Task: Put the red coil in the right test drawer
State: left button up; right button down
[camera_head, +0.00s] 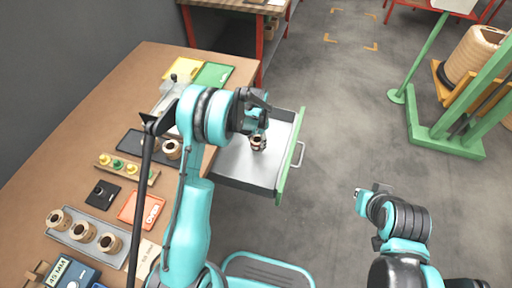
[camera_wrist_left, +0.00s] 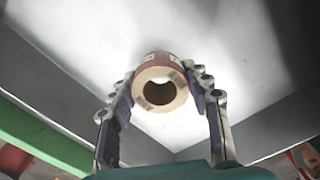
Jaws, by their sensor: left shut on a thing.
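The red coil (camera_wrist_left: 160,84), a tan ring with a red outer band, is between the fingers of my left gripper (camera_wrist_left: 163,96) in the left wrist view. My left gripper (camera_head: 260,134) is shut on it. In the head view the coil (camera_head: 258,144) shows small below the gripper, over the open grey drawer (camera_head: 236,167) with a green front. The wrist view shows the drawer's pale floor (camera_wrist_left: 225,35) behind the coil; I cannot tell whether the coil touches it. My right gripper (camera_head: 371,191) is out over the floor at the right, away from the drawer; its jaws are unclear.
The brown bench (camera_head: 50,180) at left holds a tray of several tan coils (camera_head: 84,236), an orange card (camera_head: 141,209), and yellow (camera_head: 184,68) and green (camera_head: 212,74) trays. A green stand (camera_head: 445,140) with a large coil is at right. Open floor lies between.

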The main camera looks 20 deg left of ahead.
pick_arm(q)
notch_tip(320, 180, down, 3)
jog(key=shift+r+b, duration=0.1)
jog(key=shift+b, duration=0.3)
jog(key=shift+r, duration=0.1)
jog(key=o, duration=1.3)
